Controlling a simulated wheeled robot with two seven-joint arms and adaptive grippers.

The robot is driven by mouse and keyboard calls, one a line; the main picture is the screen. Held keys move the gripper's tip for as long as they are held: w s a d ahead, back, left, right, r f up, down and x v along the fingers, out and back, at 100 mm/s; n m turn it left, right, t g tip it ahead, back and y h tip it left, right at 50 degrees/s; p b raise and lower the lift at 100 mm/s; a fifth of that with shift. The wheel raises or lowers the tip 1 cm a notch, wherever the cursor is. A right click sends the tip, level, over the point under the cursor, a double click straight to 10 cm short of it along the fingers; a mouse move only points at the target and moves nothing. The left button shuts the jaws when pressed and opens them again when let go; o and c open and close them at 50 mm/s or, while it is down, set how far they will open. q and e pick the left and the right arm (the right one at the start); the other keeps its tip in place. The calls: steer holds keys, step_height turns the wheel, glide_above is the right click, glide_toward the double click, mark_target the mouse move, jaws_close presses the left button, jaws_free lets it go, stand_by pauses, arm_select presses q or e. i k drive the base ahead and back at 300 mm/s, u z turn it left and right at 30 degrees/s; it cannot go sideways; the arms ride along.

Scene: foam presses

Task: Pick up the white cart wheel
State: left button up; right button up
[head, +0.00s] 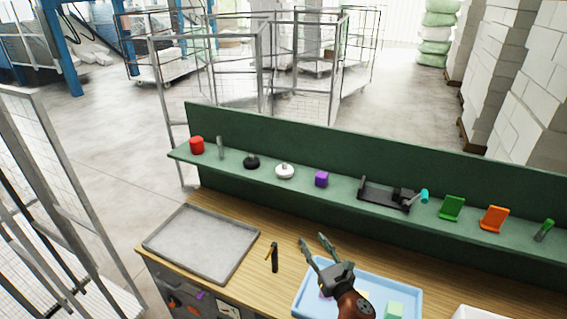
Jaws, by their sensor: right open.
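The white cart wheel (285,171) looks like a small round white disc with a raised middle. My left gripper is not in view.
A grey tray (202,240) lies at left on the wooden workbench. A blue tray (407,297) lies under my right gripper.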

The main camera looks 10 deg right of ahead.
mark_target(284, 171)
steer(key=i, duration=1.3)
